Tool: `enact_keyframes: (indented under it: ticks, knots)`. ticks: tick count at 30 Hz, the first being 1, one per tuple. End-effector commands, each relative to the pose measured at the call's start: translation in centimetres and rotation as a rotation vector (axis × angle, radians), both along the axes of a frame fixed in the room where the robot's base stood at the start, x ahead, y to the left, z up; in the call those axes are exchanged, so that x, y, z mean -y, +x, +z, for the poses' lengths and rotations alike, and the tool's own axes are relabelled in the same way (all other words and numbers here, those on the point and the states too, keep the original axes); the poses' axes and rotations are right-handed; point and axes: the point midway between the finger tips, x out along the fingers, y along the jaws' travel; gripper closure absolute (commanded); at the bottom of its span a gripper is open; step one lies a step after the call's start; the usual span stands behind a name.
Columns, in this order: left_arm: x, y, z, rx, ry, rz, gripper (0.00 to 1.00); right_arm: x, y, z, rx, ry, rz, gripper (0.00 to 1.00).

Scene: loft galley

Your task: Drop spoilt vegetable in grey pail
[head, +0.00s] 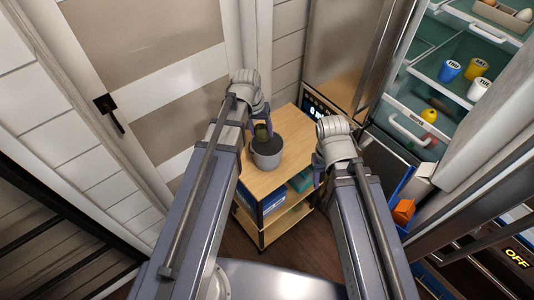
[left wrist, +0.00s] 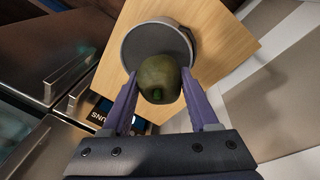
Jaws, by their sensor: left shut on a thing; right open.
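My left gripper (head: 261,123) is shut on a dull olive-brown vegetable (head: 261,132) with a small green spot. The vegetable also shows between the fingers in the left wrist view (left wrist: 160,80). The grey pail (head: 267,158) stands on the wooden top of a small cart. In the left wrist view the pail (left wrist: 133,45) lies just beyond the vegetable, which covers part of its rim and dark inside. The vegetable appears above the pail's opening; its exact height over the rim I cannot tell. My right gripper (head: 318,170) is open, to the right of the cart top, partly hidden by its wrist.
The wooden cart (head: 290,125) has lower shelves with blue and green boxes. An open fridge at the right holds cups, a yellow vegetable (head: 429,116) and an egg tray. A door with a dark handle (head: 110,112) is at the left.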

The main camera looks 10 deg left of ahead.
Motion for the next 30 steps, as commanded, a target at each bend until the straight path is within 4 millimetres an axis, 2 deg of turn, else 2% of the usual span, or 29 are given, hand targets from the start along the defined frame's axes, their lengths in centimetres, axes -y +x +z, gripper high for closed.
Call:
enact_keyframes:
  ticks: [1, 12, 22, 23, 30]
  knots:
    - [0.0, 0.0, -1.0, 0.000, 0.000, 0.000, 0.96, 0.0, 0.0, -1.0, 0.000, 0.000, 0.000, 0.50]
    - [0.0, 0.0, -4.8, 0.000, 0.000, 0.001, 0.96, 0.0, 0.0, -4.8, 0.000, 0.000, -0.001, 0.50]
    - [0.0, 0.0, -4.9, 0.000, 0.000, 0.001, 0.96, 0.0, 0.0, -4.9, 0.000, 0.000, -0.001, 0.50]
    - [0.0, 0.0, -4.9, 0.000, 0.000, 0.001, 0.39, 0.0, 0.0, -4.9, 0.000, 0.000, -0.001, 0.50]
    - [0.0, 0.0, -4.9, 0.000, 0.000, 0.001, 0.12, 0.0, 0.0, -5.0, 0.000, 0.000, -0.001, 0.50]
